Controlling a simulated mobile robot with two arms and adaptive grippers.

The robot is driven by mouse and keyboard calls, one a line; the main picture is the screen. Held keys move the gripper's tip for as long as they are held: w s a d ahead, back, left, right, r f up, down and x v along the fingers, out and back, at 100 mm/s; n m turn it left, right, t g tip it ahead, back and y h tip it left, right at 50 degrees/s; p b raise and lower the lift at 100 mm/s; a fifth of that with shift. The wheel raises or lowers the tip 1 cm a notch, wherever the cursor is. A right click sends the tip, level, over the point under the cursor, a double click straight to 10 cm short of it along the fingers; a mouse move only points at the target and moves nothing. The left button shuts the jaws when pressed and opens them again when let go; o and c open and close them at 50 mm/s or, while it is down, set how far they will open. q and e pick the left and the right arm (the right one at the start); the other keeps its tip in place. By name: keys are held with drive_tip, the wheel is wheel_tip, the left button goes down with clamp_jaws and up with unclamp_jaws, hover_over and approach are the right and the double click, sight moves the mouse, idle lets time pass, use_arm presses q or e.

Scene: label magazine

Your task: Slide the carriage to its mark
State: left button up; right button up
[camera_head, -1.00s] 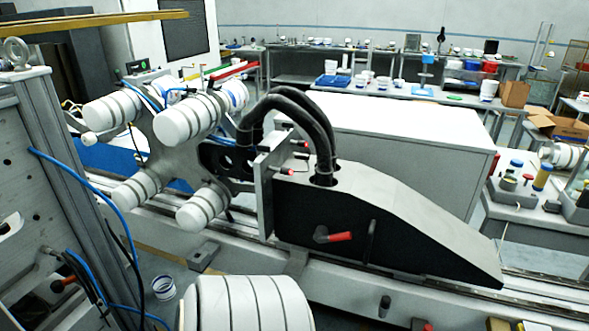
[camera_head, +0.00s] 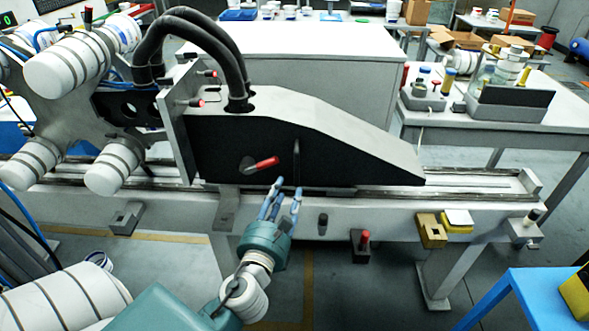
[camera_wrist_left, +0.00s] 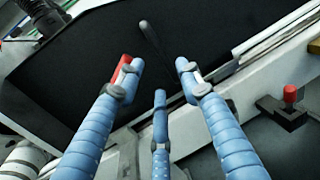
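The carriage (camera_head: 345,162) is a long wedge-shaped housing with a black side and a grey top, sitting on a rail (camera_head: 460,190). Its side carries a red-handled lever (camera_head: 262,164) and an upright dark grip bar (camera_head: 297,158). The grip bar (camera_wrist_left: 149,35) and red handle (camera_wrist_left: 121,67) also show in the left wrist view. My left gripper (camera_head: 284,190) is in front of the carriage side, just below the lever and bar. Its three blue fingers are spread apart with nothing between them; one overlaps the red handle in the wrist view. Contact cannot be told. My right gripper is out of view.
A yellow block (camera_head: 431,229) and a red-topped post (camera_head: 363,241) are at the rail's front. A blue table (camera_head: 545,297) stands at lower right. The rail right of the carriage looks clear.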

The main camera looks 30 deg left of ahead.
sight(295, 168)
use_arm(q)
drive_tip(key=x, duration=0.3)
drive_tip(key=p+x, duration=0.1)
drive_tip(key=x, duration=0.3)
drive_tip(key=p+x, duration=0.1)
drive_tip(key=x, duration=0.2)
drive_tip(key=shift+w+a+r, duration=0.15)
drive_tip(key=shift+w+r, duration=0.2)
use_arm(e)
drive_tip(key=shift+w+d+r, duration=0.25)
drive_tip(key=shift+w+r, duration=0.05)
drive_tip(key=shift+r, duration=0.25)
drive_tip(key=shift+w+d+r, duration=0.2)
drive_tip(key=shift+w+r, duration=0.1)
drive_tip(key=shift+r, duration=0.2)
use_arm(q)
drive_tip(key=shift+c, duration=0.5)
clamp_jaws()
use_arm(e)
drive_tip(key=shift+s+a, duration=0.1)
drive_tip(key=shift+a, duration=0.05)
